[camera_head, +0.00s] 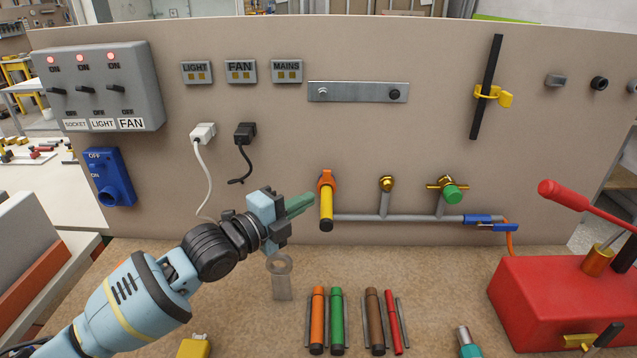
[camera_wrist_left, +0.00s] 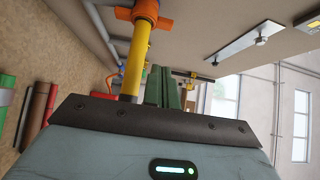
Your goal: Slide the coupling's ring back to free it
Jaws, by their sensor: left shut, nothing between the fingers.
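The coupling (camera_head: 478,218) is blue and sits at the right end of the grey wall pipe. Its ring cannot be told apart clearly at this size. A second blue piece (camera_head: 505,227) lies just below and to its right, with an orange hose running down from there. My left gripper (camera_head: 308,201) has green fingers, shut and empty, well to the left of the coupling. Its tips are close to the yellow valve handle (camera_head: 326,208); I cannot tell whether they touch. In the left wrist view the shut fingers (camera_wrist_left: 163,88) show beside that handle. My right gripper is not in view.
The grey pipe (camera_head: 400,217) carries a brass fitting (camera_head: 387,184) and a green-knobbed valve (camera_head: 452,193) between my gripper and the coupling. A red box with a lever (camera_head: 540,300) stands at right.

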